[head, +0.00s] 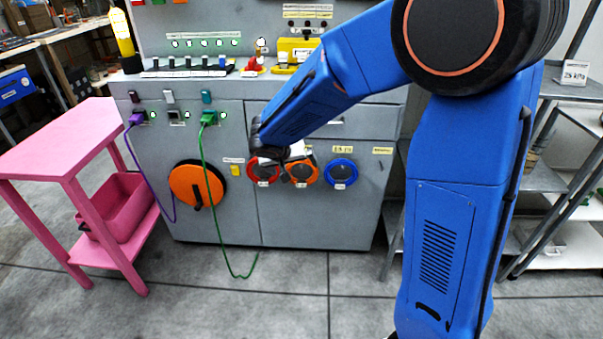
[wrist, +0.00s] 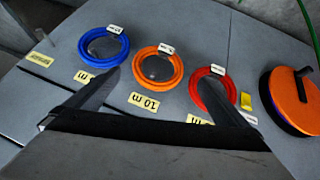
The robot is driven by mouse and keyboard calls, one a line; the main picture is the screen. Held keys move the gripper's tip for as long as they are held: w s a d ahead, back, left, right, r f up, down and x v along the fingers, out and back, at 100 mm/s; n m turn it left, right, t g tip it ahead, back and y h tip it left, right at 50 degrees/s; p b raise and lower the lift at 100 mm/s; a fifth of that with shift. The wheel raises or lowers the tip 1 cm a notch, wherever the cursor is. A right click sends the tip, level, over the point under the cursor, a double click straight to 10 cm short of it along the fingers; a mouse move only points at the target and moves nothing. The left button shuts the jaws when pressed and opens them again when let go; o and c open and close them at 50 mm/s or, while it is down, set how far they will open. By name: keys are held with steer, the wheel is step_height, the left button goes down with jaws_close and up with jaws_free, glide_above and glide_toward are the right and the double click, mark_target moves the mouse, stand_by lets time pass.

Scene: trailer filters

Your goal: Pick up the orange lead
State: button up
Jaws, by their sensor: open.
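The orange lead (wrist: 157,68) is a coiled ring on the grey cabinet front, between a blue coil and a red coil. In the head view the orange lead (head: 304,171) is partly hidden behind my gripper (head: 277,171). My gripper (wrist: 155,95) is open and empty in the wrist view. Its two dark fingers point toward the coils, and the orange lead shows beyond and between their tips, apart from them. A small white tag (wrist: 166,48) is on the orange lead. A yellow "10 m" label (wrist: 144,100) is beside it.
The blue coil (head: 341,173) and red coil (head: 263,171) flank the orange one closely. An orange disc with a black handle (head: 197,186) is further left. A green cable (head: 207,170) hangs to the floor. A pink table (head: 60,140) stands left; floor in front is clear.

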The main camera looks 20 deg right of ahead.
steer(key=shift+w+r+x, duration=0.1)
steer(key=shift+x, duration=3.1)
steer(key=shift+w+r+x, duration=0.1)
steer(key=shift+w+x, duration=0.05)
steer(key=shift+x, duration=3.1)
steer(key=shift+d, duration=0.1)
steer(key=c, duration=0.9)
